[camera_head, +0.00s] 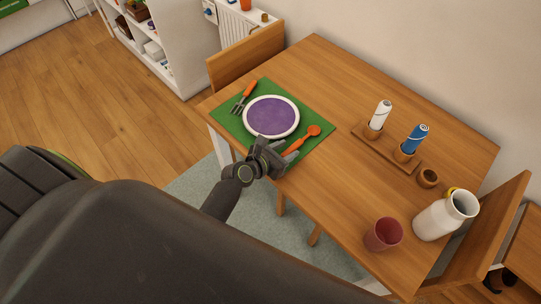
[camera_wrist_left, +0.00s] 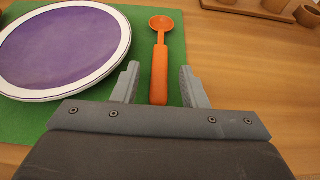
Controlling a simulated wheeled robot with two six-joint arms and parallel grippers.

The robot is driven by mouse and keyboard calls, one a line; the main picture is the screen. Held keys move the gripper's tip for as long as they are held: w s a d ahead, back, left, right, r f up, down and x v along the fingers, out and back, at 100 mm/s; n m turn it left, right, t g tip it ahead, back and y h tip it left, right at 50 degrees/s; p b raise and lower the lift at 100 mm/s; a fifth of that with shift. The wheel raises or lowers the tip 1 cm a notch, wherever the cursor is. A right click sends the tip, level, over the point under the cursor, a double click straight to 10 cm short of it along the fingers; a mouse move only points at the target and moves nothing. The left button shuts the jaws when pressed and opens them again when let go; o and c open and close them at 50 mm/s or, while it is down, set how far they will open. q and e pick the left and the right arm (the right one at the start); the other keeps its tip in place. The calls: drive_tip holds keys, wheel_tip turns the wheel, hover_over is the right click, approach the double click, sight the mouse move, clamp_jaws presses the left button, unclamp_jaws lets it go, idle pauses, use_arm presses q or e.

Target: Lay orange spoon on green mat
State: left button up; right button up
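The orange spoon (camera_head: 303,139) lies on the green mat (camera_head: 234,126), to the right of the purple plate with a white rim (camera_head: 271,116). In the left wrist view the spoon (camera_wrist_left: 160,62) lies bowl away from me, and its handle end is between my finger tips. My left gripper (camera_head: 280,151) is open at the mat's near edge. In the wrist view its two fingers (camera_wrist_left: 159,86) stand apart on either side of the handle, with gaps on both sides. The mat (camera_wrist_left: 178,48) shows around the spoon. My right gripper is not in view.
An orange-handled fork (camera_head: 244,96) lies left of the plate. A wooden rack (camera_head: 385,148) with a white and a blue bottle, a small wooden cup (camera_head: 428,177), a red cup (camera_head: 384,234) and a white jug (camera_head: 443,215) stand to the right. The table's middle is clear.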

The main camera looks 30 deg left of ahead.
use_arm(q)
drive_tip(key=v, duration=0.8)
drive_tip(key=shift+s, duration=0.35)
drive_tip(key=shift+a+r, duration=0.1)
drive_tip(key=shift+r, duration=0.05)
